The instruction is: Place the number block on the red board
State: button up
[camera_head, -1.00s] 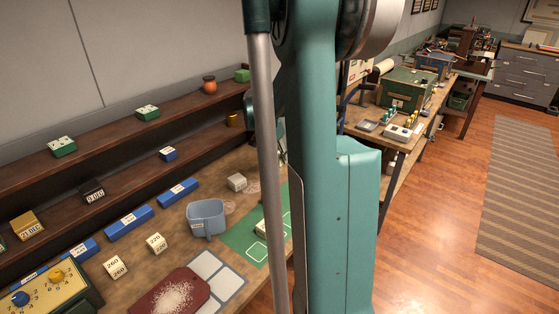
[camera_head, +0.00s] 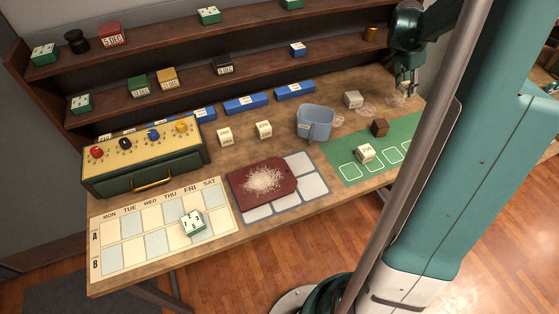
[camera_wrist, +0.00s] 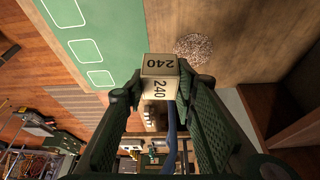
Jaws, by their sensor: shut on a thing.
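My gripper (camera_wrist: 160,95) is shut on a cream number block (camera_wrist: 160,68) marked 240, held between its two dark green fingers in the wrist view.
A blue bin (camera_head: 316,124), a pale cube (camera_head: 352,99) and a brown cube (camera_head: 380,127) stand between gripper and board. Cream blocks (camera_head: 264,129) stand behind the board. A green mat (camera_head: 345,170) lies right of it, a control box (camera_head: 145,160) left. Shelves (camera_head: 190,85) run behind.

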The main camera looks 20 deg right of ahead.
jog(key=w+a+p, duration=0.1)
jog(key=w+a, duration=0.1)
jog(key=a, duration=0.7)
jog(key=w+a+p, duration=0.1)
jog(key=w+a, duration=0.2)
jog(key=a, duration=0.5)
notch_tip(320, 180, up, 2)
jog(key=n+p, duration=0.1)
jog(key=p, duration=0.6)
send_over(268, 179)
jog(key=a, duration=0.2)
jog(key=shift+d, duration=0.1)
jog(key=shift+f, duration=0.15)
jog(key=shift+f+b, duration=0.5)
jog(key=shift+f, duration=2.3)
jog(key=shift+f+b, duration=0.4)
jog(key=shift+f, duration=1.7)
